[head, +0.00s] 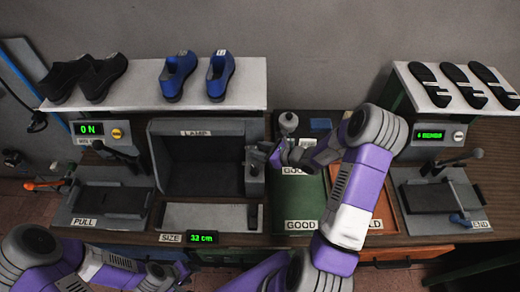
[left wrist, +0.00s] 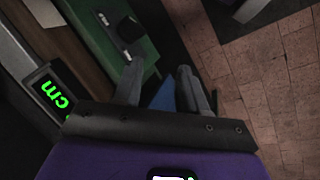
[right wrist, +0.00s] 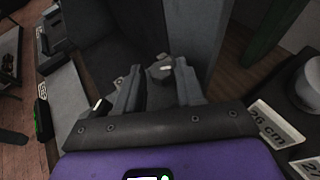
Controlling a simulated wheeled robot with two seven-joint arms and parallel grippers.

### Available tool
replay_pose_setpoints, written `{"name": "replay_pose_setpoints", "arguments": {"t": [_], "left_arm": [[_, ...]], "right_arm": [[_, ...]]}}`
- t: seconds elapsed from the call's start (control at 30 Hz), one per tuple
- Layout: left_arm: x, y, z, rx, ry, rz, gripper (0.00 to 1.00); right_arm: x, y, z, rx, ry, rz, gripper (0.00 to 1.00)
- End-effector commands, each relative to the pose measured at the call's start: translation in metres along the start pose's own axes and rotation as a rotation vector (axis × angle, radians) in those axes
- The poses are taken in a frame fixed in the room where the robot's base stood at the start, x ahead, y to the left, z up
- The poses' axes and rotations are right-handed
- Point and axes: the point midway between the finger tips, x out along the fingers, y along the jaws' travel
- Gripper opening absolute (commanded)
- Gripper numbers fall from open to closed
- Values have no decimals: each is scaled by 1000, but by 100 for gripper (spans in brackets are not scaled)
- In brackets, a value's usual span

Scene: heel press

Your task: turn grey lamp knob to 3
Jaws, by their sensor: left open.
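The lamp box (head: 197,160), a dark open-fronted housing labelled LAMP, stands mid-bench. The grey lamp knob (head: 253,169) is on the post at the box's right side. In the right wrist view the knob (right wrist: 160,68) shows a pale pointer mark; I cannot read numbers around it. My right gripper (head: 268,154) is just in front of and above the knob. Its fingers (right wrist: 158,80) are apart, with the knob showing between and beyond the tips; contact is unclear. My left gripper (head: 168,272) is low at the front, away from the knob; its fingers (left wrist: 160,85) are open and empty.
A SIZE display (head: 203,237) reads 32 cm below the lamp box. A green GOOD tray (head: 299,215) lies right of it, partly behind my right arm. Lever presses (head: 110,200) stand at both sides. Shoes sit on the white shelf (head: 225,103) above.

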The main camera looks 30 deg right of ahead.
Motion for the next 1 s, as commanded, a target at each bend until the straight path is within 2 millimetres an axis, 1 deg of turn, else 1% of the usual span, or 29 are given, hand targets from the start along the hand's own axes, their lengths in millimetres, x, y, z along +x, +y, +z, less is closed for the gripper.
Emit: {"name": "replay_pose_setpoints", "arguments": {"t": [0.2,0.27,0.4,0.47,0.57,0.67,1.0], "left_arm": [[0,0,0,0,0,0,42],[0,0,0,0,0,0,42],[0,0,0,0,0,0,42],[0,0,0,0,0,0,42],[1,0,0,0,0,0,42],[7,-3,0,0,0,0,42],[49,-18,-2,0,0,0,42]], "right_arm": [[1,0,0,-1,0,0,38],[1,0,0,-1,0,1,30],[1,0,0,-1,0,1,9],[0,0,0,-1,0,1,0],[1,0,0,0,-1,-1,0],[2,1,-1,7,-2,-20,0],[4,5,-1,68,-6,-180,0]]}}
